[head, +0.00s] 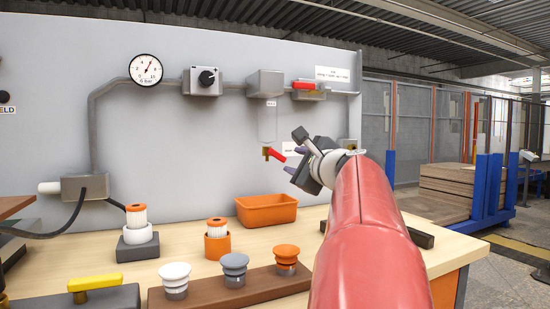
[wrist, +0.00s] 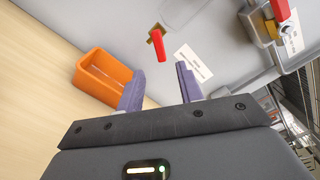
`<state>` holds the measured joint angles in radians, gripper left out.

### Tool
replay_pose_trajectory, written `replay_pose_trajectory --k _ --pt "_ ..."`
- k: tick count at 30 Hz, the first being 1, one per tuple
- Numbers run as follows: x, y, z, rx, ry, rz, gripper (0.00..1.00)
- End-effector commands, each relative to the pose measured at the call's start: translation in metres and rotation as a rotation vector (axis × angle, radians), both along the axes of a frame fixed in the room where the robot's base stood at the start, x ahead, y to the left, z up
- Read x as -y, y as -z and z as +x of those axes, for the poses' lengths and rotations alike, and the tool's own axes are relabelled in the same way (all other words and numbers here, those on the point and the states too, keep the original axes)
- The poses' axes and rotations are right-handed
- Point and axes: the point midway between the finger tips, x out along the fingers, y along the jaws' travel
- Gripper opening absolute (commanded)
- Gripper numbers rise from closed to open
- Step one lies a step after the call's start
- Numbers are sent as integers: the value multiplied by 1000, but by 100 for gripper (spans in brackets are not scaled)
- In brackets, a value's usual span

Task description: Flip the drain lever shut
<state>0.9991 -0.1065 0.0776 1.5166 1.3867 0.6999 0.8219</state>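The red drain lever (head: 277,155) sits on a small brass valve (head: 266,152) under a clear bowl (head: 267,124) on the grey panel. It points sideways to the right and slightly down from the valve. In the wrist view the lever (wrist: 158,45) lies just beyond the fingertips, roughly between them. My gripper (head: 295,160) is open and empty, to the right of the lever in the head view. Its two purple fingers also show in the wrist view (wrist: 160,72). I see no contact between fingers and lever.
A second red lever (head: 304,85) sits higher on the pipe. A white label (wrist: 193,63) is on the panel near the drain lever. An orange bin (head: 266,209) stands on the bench below. A gauge (head: 146,69) and a knob box (head: 203,81) are at left.

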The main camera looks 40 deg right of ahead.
Motion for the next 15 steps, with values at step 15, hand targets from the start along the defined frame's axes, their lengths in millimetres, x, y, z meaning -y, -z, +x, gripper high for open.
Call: replay_pose_trajectory --k 15 --pt "16 -1 67 -1 -2 0 36"
